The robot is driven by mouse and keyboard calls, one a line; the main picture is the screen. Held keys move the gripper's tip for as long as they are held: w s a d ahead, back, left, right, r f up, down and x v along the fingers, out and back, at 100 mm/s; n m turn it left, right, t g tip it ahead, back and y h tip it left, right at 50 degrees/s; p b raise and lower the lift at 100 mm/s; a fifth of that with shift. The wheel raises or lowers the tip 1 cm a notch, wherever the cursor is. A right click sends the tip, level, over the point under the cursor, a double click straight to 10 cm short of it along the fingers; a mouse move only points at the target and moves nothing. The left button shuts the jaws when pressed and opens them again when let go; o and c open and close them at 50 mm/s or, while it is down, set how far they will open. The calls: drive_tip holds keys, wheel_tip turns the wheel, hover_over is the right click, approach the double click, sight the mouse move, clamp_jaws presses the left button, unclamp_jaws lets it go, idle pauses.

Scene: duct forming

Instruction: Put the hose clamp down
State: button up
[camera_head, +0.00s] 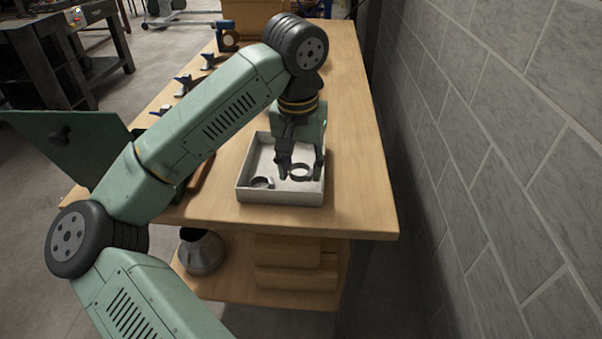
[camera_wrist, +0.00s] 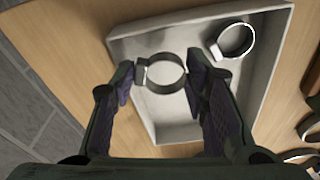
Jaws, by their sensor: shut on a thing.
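A dark ring-shaped hose clamp (camera_head: 301,179) with a small screw housing is between the two fingertips of my gripper (camera_head: 300,172). In the wrist view my gripper (camera_wrist: 165,76) is shut on this clamp (camera_wrist: 166,89), with a finger on either side of the ring. The clamp is over the inside of a shallow white tray (camera_head: 280,197), which also shows in the wrist view (camera_wrist: 170,125). I cannot tell if the clamp touches the tray floor. A second hose clamp (camera_head: 261,183) lies in the tray, apart from my gripper; it also shows in the wrist view (camera_wrist: 236,41).
The tray stands near the front end of a wooden workbench (camera_head: 355,200). Blue-and-dark tools (camera_head: 183,83) line the bench's left side. A grey block wall (camera_head: 500,130) runs along the right. Bare bench top lies right of the tray.

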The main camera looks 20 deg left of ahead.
sight(301, 172)
wheel_tip(301, 172, down, 3)
drive_tip(key=shift+f+p, duration=0.15)
drive_tip(key=shift+p, duration=0.4)
drive_tip(key=shift+f, duration=0.1)
drive_tip(key=shift+f+b, duration=0.25)
drive_tip(key=shift+b, duration=0.1)
drive_tip(key=o, duration=0.7)
drive_tip(key=shift+r, duration=0.1)
drive_tip(key=shift+r, duration=0.15)
